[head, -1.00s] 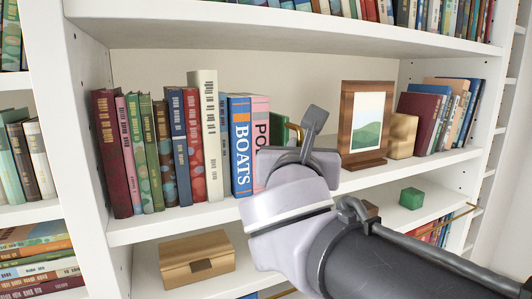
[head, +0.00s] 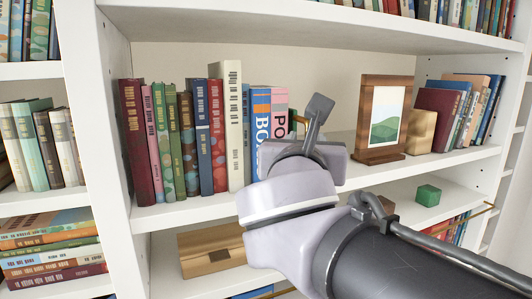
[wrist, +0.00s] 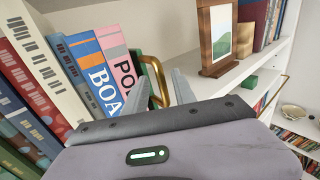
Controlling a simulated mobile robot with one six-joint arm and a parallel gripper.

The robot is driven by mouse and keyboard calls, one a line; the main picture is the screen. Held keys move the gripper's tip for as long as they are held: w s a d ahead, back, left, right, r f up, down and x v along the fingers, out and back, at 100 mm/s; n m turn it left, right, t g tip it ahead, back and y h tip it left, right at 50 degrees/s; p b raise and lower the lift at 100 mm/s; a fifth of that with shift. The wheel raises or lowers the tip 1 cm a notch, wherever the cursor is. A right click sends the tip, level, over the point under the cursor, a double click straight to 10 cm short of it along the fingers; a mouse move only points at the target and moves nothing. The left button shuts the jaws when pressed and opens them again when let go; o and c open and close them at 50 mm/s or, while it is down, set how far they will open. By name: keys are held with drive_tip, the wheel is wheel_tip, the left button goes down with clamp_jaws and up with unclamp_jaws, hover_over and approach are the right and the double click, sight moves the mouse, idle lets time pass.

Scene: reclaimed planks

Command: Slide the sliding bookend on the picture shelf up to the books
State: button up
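The sliding bookend (wrist: 146,82) is a green upright with a brass handle (wrist: 155,76) on its right side. It stands on the picture shelf (wrist: 240,70), just right of the pink book; I cannot tell whether they touch. In the head view the bookend (head: 292,121) is mostly hidden behind my gripper. The row of books (head: 187,140) stands upright, ending at the right with the blue "BOATS" book (wrist: 98,76) and the pink book (wrist: 122,70).
A wooden picture frame (head: 384,120) and a gold block (head: 420,132) stand right of the bookend, before more books (head: 460,110). The shelf below holds a wooden box (head: 211,250) and a green cube (head: 428,195). An upper shelf (head: 300,25) hangs above.

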drive_tip(key=b+v, duration=0.4)
drive_tip(key=v, duration=1.2)
drive_tip(key=shift+s, duration=0.35)
